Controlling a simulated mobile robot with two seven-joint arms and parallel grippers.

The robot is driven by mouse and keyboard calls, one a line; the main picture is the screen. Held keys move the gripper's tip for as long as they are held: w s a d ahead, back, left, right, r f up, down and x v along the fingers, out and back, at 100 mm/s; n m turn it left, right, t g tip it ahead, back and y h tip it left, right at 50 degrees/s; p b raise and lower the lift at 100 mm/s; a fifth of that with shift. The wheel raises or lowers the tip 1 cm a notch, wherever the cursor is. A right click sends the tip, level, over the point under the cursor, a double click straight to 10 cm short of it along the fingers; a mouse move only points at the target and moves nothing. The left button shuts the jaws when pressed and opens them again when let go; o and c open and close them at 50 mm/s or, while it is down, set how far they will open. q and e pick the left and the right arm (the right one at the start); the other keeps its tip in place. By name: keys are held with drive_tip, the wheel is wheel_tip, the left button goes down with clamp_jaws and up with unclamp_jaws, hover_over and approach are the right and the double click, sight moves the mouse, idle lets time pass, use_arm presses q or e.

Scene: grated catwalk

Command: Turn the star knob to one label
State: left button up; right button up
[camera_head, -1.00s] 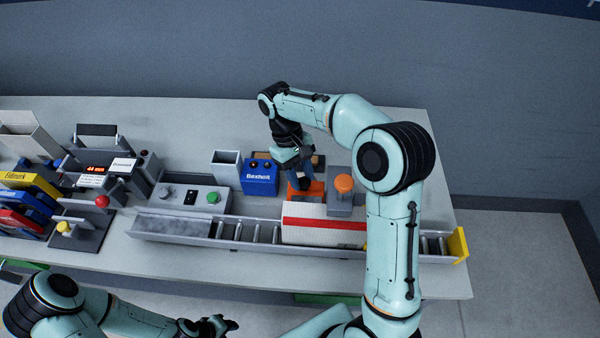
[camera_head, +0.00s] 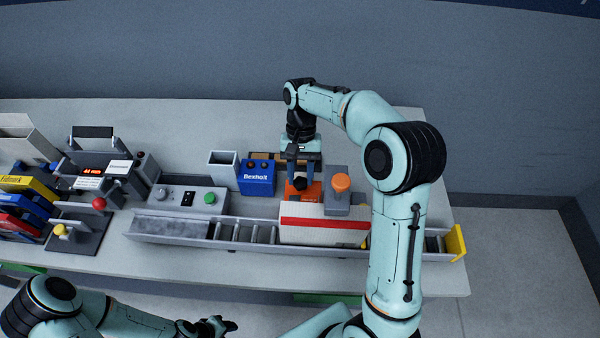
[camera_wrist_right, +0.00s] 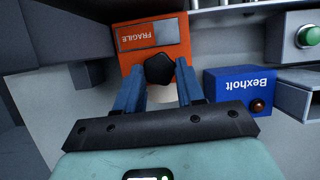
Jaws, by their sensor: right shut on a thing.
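The black star knob (camera_wrist_right: 159,69) sits on an orange unit (camera_wrist_right: 135,42), which also shows in the head view (camera_head: 313,190). A label reading FRAGILE (camera_wrist_right: 138,36) appears upside down on the orange face, beside a grey patch. My right gripper (camera_wrist_right: 160,82) is shut on the star knob, its blue fingers on either side of it. In the head view the right gripper (camera_head: 300,178) reaches down to the unit and mostly covers the knob. My left gripper (camera_head: 222,325) hangs low at the bottom edge, away from the bench; its opening is unclear.
A blue Bexholt box (camera_head: 257,178) stands just left of the orange unit. A grey block with an orange button (camera_head: 341,182) stands close on the right. A white box with a red stripe (camera_head: 325,234) lies on the roller track in front. A green-button panel (camera_head: 209,198) is further left.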

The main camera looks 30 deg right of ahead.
idle(0.3)
drive_tip(key=o, duration=1)
drive_tip(key=shift+o, duration=0.2)
drive_tip(key=v, duration=1.3)
drive_tip(key=shift+d+r, duration=0.15)
drive_tip(key=shift+d, duration=0.05)
